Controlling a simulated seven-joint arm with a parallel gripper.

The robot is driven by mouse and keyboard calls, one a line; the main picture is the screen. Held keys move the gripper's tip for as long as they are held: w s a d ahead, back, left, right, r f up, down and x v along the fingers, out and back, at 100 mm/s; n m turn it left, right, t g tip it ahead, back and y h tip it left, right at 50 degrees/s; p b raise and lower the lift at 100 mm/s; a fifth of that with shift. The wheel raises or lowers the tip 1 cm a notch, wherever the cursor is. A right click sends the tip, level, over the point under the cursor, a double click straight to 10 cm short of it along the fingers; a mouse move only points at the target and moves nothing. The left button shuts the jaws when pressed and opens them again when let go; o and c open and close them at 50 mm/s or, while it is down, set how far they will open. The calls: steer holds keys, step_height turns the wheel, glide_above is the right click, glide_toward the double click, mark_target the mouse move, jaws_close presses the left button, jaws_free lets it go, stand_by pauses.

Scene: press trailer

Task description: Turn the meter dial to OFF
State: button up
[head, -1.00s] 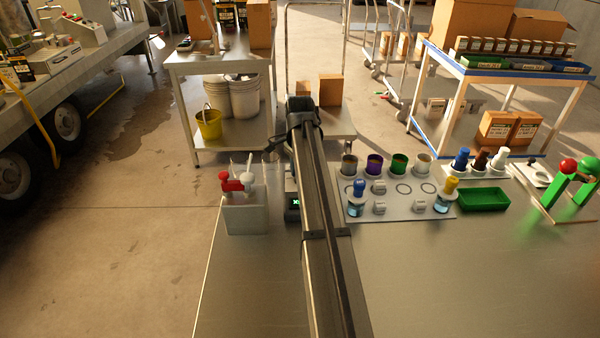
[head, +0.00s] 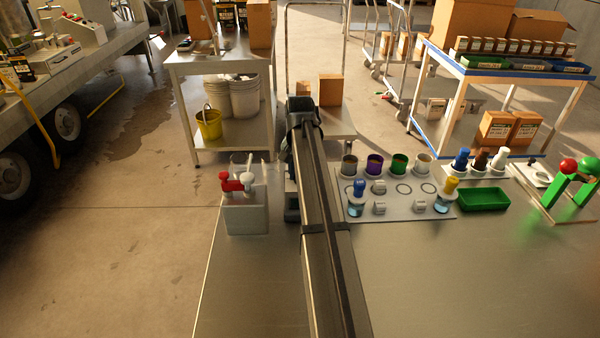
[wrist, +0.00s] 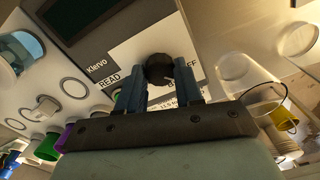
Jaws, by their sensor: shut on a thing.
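The meter shows in the wrist view as a white and grey face with a dark screen (wrist: 82,14) and the name "Klervo". Its round black dial (wrist: 158,68) sits between the printed words "READ" on the left and "OFF", partly covered, on the right. My gripper (wrist: 159,80) is shut on the dial, a blue finger on each side. I cannot tell exactly where the dial points. In the head view my arm hides the meter's face and the fingers.
A panel (head: 400,213) with coloured jars and round slots lies right of my arm. A grey container (head: 246,214) with red and white tops stands close on the left. A green tray (head: 484,199) is farther right. The front right of the table is clear.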

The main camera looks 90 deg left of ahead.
steer(key=shift+n, duration=1.7)
steer(key=o, duration=1)
steer(key=shift+o, duration=0.2)
steer(key=shift+r, duration=0.1)
step_height(320, 180, up, 14)
steer(key=shift+f, duration=0.2)
